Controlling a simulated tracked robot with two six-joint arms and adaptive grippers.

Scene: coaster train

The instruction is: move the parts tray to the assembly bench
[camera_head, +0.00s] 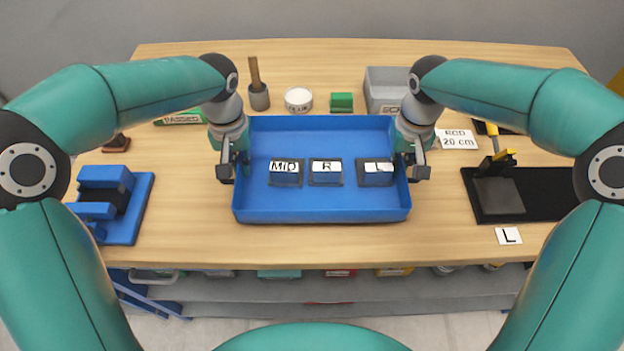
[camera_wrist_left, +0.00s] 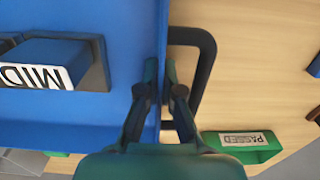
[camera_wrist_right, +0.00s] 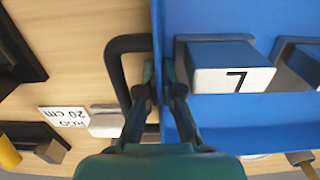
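The blue parts tray (camera_head: 320,215) is level over the middle of the wooden bench; I cannot tell whether it touches the top. It holds three dark-based blue blocks, labelled MID (camera_head: 285,178), R (camera_head: 326,177) and L (camera_head: 376,177). My left gripper (camera_head: 234,170) is at the tray's left wall. In the left wrist view its fingers (camera_wrist_left: 161,70) pinch that wall inside the black handle (camera_wrist_left: 208,70). My right gripper (camera_head: 411,170) is at the right wall. In the right wrist view its fingers (camera_wrist_right: 158,70) pinch the wall inside the other handle (camera_wrist_right: 112,70).
A blue fixture (camera_head: 125,205) stands at left, and a black mat (camera_head: 545,195) with a yellow-handled device lies at right. Bare wood lies in front.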

